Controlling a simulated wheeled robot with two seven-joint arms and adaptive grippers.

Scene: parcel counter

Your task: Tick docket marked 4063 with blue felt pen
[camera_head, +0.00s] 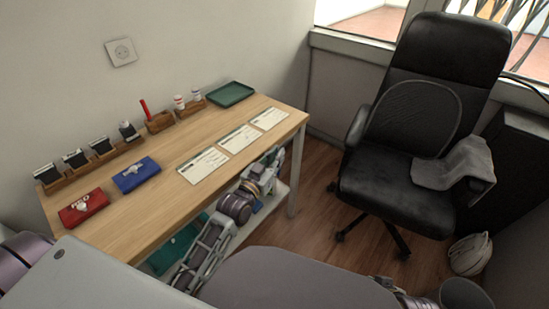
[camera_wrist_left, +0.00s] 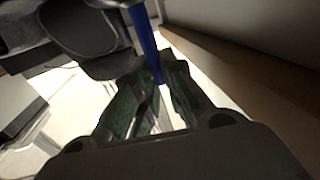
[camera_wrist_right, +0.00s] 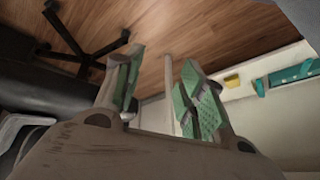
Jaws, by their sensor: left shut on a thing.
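Three pale dockets lie in a row on the wooden table: a near-left one (camera_head: 202,165), a middle one (camera_head: 238,138) and a far-right one (camera_head: 269,119). Their printed numbers are too small to read. My left gripper (camera_head: 271,160) is by the table's front edge, in front of the far-right dockets. In the left wrist view my left gripper (camera_wrist_left: 162,75) is shut on the blue felt pen (camera_wrist_left: 145,40). The pen is hard to make out in the head view. In the right wrist view my right gripper (camera_wrist_right: 162,78) is open and empty, over the floor.
A red pouch (camera_head: 83,207) and blue pouch (camera_head: 136,174) lie left of the dockets. Stamps (camera_head: 75,158), a red pen (camera_head: 144,108) and small bottles (camera_head: 179,102) stand along the wall. A green tray (camera_head: 231,94) is at the back. A black chair (camera_head: 420,130) stands right.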

